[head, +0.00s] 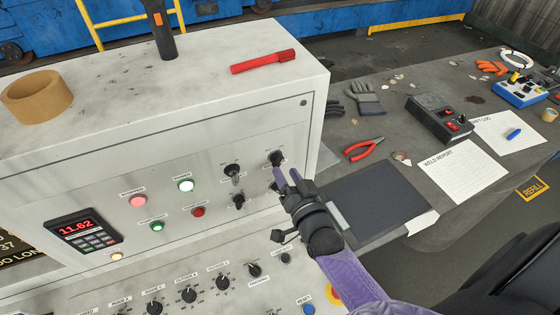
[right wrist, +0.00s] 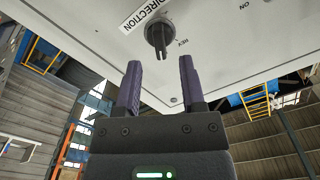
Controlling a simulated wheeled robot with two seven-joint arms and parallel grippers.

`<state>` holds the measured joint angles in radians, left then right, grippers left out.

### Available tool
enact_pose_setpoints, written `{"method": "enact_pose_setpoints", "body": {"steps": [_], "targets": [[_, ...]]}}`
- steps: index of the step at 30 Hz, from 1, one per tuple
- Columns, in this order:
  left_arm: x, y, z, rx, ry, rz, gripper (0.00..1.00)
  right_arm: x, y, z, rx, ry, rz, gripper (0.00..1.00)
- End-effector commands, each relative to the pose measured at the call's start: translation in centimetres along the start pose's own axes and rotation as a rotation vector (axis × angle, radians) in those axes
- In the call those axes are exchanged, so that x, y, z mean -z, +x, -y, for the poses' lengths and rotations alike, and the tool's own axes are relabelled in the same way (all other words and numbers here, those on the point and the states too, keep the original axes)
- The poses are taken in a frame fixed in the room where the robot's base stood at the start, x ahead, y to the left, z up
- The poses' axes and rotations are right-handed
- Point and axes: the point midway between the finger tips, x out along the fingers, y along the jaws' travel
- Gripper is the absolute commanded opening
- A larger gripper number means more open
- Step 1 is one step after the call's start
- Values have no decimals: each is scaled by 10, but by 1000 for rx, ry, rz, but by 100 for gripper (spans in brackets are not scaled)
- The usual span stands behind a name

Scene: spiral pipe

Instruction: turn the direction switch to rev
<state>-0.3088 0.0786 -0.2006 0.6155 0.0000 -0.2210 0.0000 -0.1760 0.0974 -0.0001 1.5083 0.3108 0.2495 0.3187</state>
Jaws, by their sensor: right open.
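The direction switch (head: 277,158) is a black rotary knob at the upper right of the white panel's front. In the right wrist view the knob (right wrist: 159,37) sits beside the DIRECTION label, with REV printed to its lower right. Its pointer end faces down in that picture, toward my fingers. My right gripper (head: 287,173) is close in front of the panel, just by the knob. In the wrist view its two purple fingers (right wrist: 160,75) stand apart with nothing between them, and the knob lies beyond their tips. My left gripper is out of view.
A red marker (head: 262,61) and a tape roll (head: 37,97) lie on the cabinet top. A grey table (head: 390,110) stands right.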

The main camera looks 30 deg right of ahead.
Motion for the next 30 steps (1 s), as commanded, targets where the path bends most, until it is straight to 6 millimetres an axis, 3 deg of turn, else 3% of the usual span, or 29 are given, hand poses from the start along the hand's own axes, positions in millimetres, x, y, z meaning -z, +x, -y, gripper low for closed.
{"method": "enact_pose_setpoints", "body": {"steps": [6,16,24,30], "targets": [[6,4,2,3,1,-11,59,0,31,0,1,0,0,51],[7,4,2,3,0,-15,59,0,36,0,0,-1,2,51],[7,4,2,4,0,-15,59,0,35,0,0,-1,2,0],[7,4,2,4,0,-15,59,0,35,0,0,-6,2,0]]}}
